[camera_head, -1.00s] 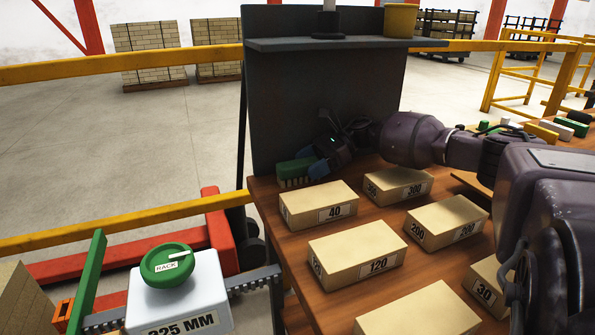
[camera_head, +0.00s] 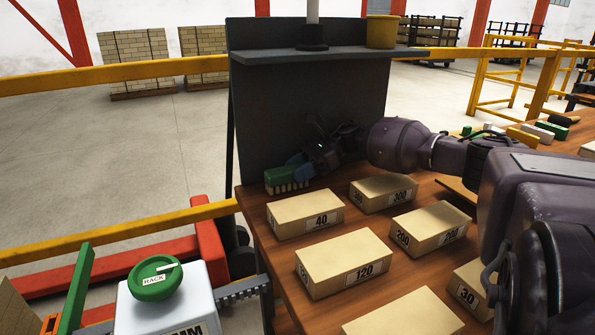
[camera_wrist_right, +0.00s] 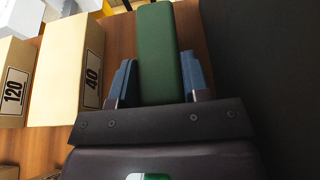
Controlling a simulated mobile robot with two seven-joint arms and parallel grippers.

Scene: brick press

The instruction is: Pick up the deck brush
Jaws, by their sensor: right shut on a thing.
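The deck brush (camera_head: 286,177) has a green block and pale bristles pointing down. It is at the far left corner of the wooden table, in front of the dark upright panel. My right gripper (camera_head: 298,170) reaches in from the right with its blue fingers at the brush. In the right wrist view the green block (camera_wrist_right: 158,50) runs between the two blue fingers (camera_wrist_right: 155,78), which are shut on it. I cannot tell whether the bristles touch the table. My left gripper is not in view.
Tan bricks with number labels, such as the 40 brick (camera_head: 305,214) and the 120 brick (camera_head: 345,264), cover the table (camera_head: 262,228) close by. The dark panel (camera_head: 305,110) with a shelf (camera_head: 330,54) stands right behind. A white box with a green RACK knob (camera_head: 154,278) is at lower left.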

